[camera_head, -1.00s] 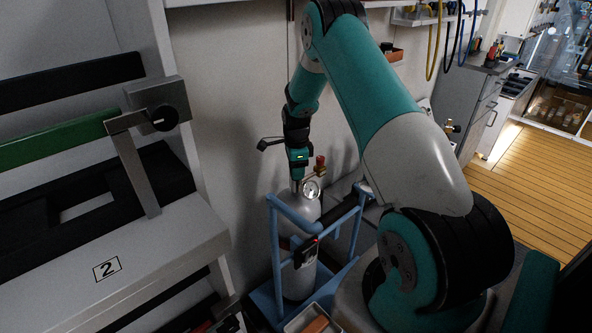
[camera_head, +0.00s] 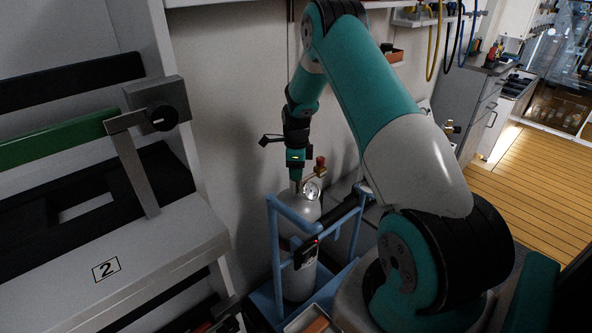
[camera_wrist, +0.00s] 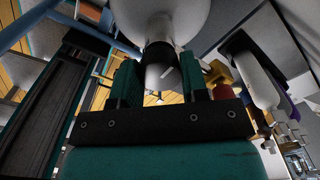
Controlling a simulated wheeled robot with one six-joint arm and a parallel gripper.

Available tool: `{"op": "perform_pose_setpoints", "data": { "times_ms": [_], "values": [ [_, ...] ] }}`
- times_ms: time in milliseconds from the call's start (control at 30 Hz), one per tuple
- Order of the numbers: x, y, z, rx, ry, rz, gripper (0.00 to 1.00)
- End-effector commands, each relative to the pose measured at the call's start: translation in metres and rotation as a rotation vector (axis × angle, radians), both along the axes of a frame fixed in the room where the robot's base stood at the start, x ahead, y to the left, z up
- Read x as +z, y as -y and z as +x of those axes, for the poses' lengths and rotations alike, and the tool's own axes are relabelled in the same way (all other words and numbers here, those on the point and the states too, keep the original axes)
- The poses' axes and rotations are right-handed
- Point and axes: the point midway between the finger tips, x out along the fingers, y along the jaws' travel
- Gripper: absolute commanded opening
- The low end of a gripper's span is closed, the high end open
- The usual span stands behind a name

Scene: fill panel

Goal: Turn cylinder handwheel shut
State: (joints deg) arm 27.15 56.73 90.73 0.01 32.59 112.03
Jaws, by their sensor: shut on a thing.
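The grey gas cylinder (camera_head: 299,283) stands upright in a blue frame. Its rounded top also shows in the wrist view (camera_wrist: 185,18). My gripper (camera_head: 296,185) points down at the valve on top of the cylinder. In the wrist view my gripper (camera_wrist: 158,80) has its two teal fingers on either side of the valve's dark handwheel (camera_wrist: 160,54) and is shut on it. A light end with a pale line shows between the fingers. The handwheel is hidden in the head view, and I cannot tell how far it is turned.
A round gauge (camera_head: 311,191) and a red-topped brass fitting (camera_head: 320,164) sit right beside my gripper. The blue frame (camera_head: 291,214) surrounds the cylinder. A grey bench (camera_head: 150,260) stands at left; the wall is close behind. Wooden floor (camera_head: 525,185) is clear at right.

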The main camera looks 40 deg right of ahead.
Motion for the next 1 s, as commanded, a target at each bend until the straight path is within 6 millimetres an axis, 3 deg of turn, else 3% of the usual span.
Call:
{"op": "perform_pose_setpoints", "data": {
  "times_ms": [33, 67, 167, 433, 567, 667, 1000],
  "values": [
    [0.002, 0.001, 0.002, -0.001, 0.006, -0.003, 0.17],
    [0.002, 0.001, 0.002, -0.001, 0.006, -0.003, 0.46],
    [0.002, 0.001, 0.002, -0.001, 0.005, -0.002, 0.67],
    [0.001, 0.000, 0.001, 0.000, 0.002, -0.001, 0.67],
    [0.010, 0.001, 0.001, 0.000, 0.003, -0.002, 0.67],
    [0.027, 0.001, 0.001, 0.000, 0.005, -0.002, 0.67],
    [0.114, 0.001, 0.001, 0.000, 0.007, -0.004, 0.67]
  ]
}}
